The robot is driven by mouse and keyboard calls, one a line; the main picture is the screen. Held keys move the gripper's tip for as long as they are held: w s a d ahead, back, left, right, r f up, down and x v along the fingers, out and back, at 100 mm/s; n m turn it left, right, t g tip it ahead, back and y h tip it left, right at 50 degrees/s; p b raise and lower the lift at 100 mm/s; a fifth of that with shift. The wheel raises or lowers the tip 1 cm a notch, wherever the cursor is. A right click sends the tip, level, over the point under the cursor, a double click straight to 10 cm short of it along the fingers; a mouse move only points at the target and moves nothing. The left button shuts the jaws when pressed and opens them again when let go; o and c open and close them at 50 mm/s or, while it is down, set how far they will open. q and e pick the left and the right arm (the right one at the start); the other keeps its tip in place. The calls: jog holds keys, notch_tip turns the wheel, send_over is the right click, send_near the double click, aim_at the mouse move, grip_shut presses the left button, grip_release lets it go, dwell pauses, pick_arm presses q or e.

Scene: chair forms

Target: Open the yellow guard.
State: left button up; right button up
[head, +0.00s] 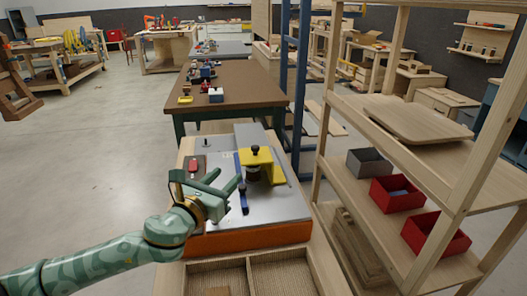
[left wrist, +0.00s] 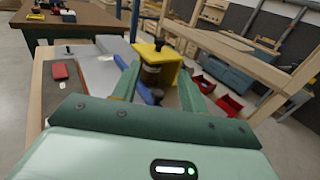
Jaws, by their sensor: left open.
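The yellow guard (head: 262,158) stands on the grey top plate of an orange-sided machine (head: 250,237), above a dark round part (head: 253,174). The guard has a black knob on top. In the left wrist view the yellow guard (left wrist: 168,54) is just beyond the fingers, upper centre. A blue bar (head: 244,204) with a dark knob lies on the plate in front of the guard. My left gripper (head: 226,179) is open and empty, left of the guard and apart from it in the head view. My right gripper is not in view.
A red switch (head: 193,164) sits on a dark panel at the plate's left. A wooden shelf (head: 395,178) with red bins (head: 397,194) stands close on the right. A brown table (head: 235,90) is behind. The floor on the left is clear.

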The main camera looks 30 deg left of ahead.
aim_at(253, 150)
pick_arm(q)
jog(key=w+b, duration=0.2)
jog(key=w, duration=0.5)
jog(key=w+b, duration=0.2)
jog(key=w, duration=0.5)
jog(key=shift+a+f, duration=0.1)
jog(key=shift+f, duration=0.1)
jog(key=shift+w+r, duration=0.15)
jog(key=shift+w, duration=0.35)
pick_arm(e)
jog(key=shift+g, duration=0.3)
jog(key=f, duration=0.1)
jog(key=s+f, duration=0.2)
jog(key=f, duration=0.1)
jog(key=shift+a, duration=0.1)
pick_arm(q)
jog(key=shift+c, duration=0.2)
